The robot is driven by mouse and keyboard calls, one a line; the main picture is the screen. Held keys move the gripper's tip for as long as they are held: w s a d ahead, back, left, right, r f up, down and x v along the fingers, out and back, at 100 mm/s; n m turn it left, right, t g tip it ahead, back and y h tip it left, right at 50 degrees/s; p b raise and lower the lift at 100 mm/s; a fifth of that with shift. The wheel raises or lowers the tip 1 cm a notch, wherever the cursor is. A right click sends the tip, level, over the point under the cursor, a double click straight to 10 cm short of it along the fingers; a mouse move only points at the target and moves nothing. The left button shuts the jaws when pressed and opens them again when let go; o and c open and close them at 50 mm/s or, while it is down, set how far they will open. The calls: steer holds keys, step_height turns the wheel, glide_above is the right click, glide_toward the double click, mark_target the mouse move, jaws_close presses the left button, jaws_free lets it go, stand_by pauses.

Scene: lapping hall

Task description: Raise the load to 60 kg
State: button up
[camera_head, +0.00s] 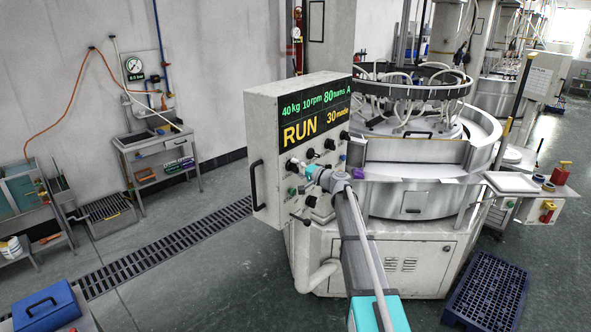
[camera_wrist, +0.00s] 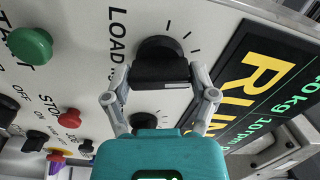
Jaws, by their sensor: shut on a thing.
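The control panel (camera_head: 262,150) of the lapping machine has a display (camera_head: 318,108) reading "40kg 10rpm 80turns A", "RUN" and "30 made". In the wrist view, the black knob beside the word LOAD (camera_wrist: 160,50) has tick marks around it. My gripper (camera_wrist: 163,78) is shut on this LOAD knob, one finger on each side of its bar. In the head view my gripper (camera_head: 297,166) is at the panel's left part, below RUN, and partly covers the knob.
In the wrist view, a green START button (camera_wrist: 30,46) and a red STOP button (camera_wrist: 69,117) lie left of the gripper. Another black knob (camera_wrist: 143,120) is just below it. The lapping machine (camera_head: 415,190) stands behind the panel. A blue pallet (camera_head: 487,290) lies on the floor at right.

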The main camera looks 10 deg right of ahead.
steer(key=m, duration=0.4)
steer(key=shift+m, duration=0.3)
steer(key=m, duration=0.4)
steer(key=shift+s, duration=0.1)
steer(key=o, duration=1)
steer(key=shift+o, duration=0.2)
steer(key=v, duration=1.2)
steer(key=shift+a+f, duration=0.1)
